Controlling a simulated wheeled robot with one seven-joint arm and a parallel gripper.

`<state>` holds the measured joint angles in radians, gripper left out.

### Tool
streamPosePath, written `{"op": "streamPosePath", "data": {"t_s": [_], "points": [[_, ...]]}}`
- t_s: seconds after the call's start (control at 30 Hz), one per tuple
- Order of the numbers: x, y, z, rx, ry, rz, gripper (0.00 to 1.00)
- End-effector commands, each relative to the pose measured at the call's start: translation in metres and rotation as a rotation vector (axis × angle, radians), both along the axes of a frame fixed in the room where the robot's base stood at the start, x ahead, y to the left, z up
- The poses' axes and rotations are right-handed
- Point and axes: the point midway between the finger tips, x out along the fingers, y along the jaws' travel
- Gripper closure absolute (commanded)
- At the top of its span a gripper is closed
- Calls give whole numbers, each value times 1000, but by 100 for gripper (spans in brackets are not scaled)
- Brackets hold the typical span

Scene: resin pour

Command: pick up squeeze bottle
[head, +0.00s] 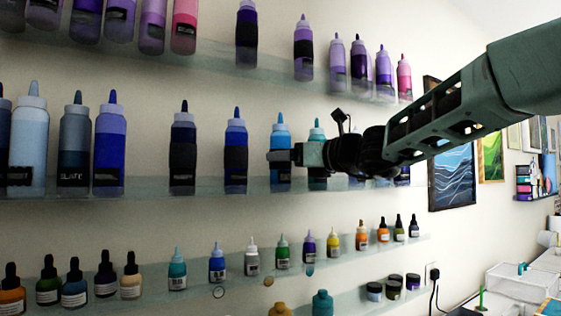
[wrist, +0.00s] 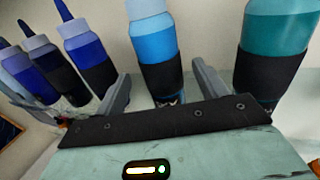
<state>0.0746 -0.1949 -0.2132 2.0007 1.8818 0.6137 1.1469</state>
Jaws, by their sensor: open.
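Squeeze bottles stand upright on the middle shelf. A light blue squeeze bottle (head: 280,126) with a dark band is in front of my gripper (head: 281,156), which partly covers its lower half. In the wrist view, the same light blue bottle (wrist: 154,42) stands between the two fingers of my gripper (wrist: 161,70). The fingers are spread apart, one on each side, and hold nothing; I cannot tell whether they touch it. A teal squeeze bottle (wrist: 277,45) stands to the right, outside the right finger; it also shows in the head view (head: 317,132). A blue squeeze bottle (wrist: 84,48) stands to the left.
The middle shelf (head: 210,188) holds several more bottles at the left, close together. An upper shelf (head: 213,53) with purple and pink bottles is above. Small dropper bottles stand on the lower shelf (head: 345,252). A framed picture (head: 452,180) hangs behind my arm.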

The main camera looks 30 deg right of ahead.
Motion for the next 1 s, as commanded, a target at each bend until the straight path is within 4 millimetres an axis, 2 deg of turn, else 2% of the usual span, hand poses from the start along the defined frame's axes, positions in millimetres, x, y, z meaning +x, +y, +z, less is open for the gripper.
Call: {"op": "streamPosePath", "data": {"t_s": [0.17, 0.3, 0.43, 0.63, 0.67, 0.83, 0.87, 1.0], "points": [[23, 5, 8, 0, 3, 2, 28], [42, 10, 6, 1, 2, 2, 28], [49, 12, 5, 1, 0, 1, 28], [49, 12, 4, 0, 0, 1, 28], [49, 12, 4, 0, 0, 1, 31], [49, 12, 4, 0, 0, 1, 78], [49, 12, 4, 0, 0, 1, 82], [49, 12, 5, 0, -1, 1, 82]]}}
